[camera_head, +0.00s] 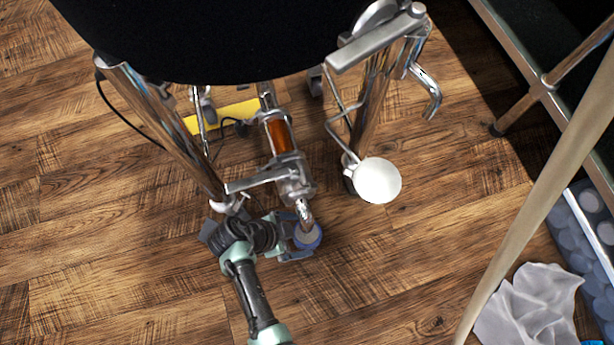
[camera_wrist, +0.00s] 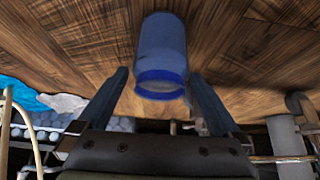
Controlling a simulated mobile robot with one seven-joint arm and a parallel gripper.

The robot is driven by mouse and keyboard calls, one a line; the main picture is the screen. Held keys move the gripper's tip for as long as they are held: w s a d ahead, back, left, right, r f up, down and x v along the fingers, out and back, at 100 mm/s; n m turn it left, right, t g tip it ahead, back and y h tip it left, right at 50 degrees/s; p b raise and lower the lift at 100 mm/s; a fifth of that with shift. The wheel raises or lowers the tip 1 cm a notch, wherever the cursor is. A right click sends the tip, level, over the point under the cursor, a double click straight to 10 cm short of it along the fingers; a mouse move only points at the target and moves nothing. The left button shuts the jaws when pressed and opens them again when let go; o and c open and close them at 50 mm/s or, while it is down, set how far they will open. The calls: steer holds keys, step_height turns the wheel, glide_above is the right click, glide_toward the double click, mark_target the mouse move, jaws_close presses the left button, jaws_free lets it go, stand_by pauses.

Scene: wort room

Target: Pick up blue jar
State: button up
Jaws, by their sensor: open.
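The blue jar (camera_wrist: 162,55) stands in the wrist view between and just beyond the two fingers of my gripper (camera_wrist: 160,85). The fingers are apart, one on each side of the jar, and I cannot tell whether either touches it. In the head view the blue jar (camera_head: 308,238) is on the wooden floor, partly covered by a metal spout above it. My gripper (camera_head: 296,238) reaches it there from the left, and the arm comes up from the bottom of the picture.
Metal pipes and a spout with an amber sight tube (camera_head: 281,135) hang close above the jar. A white round disc (camera_head: 377,180) is to the right. Metal legs stand under a large black vessel (camera_head: 220,35). A white cloth (camera_head: 530,308) lies at lower right. Floor at lower left is clear.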

mark_target(307, 239)
steer(key=b+x, duration=0.3)
steer(key=x, duration=0.1)
steer(key=shift+s+a+f+b, duration=0.1)
steer(key=shift+a+f+b, duration=0.15)
steer(key=shift+a+b, duration=0.15)
steer(key=shift+d+f+b, duration=0.35)
steer(key=shift+d, duration=0.05)
steer(key=shift+r, duration=0.1)
steer(key=shift+w, duration=0.2)
steer(key=c, duration=1.4)
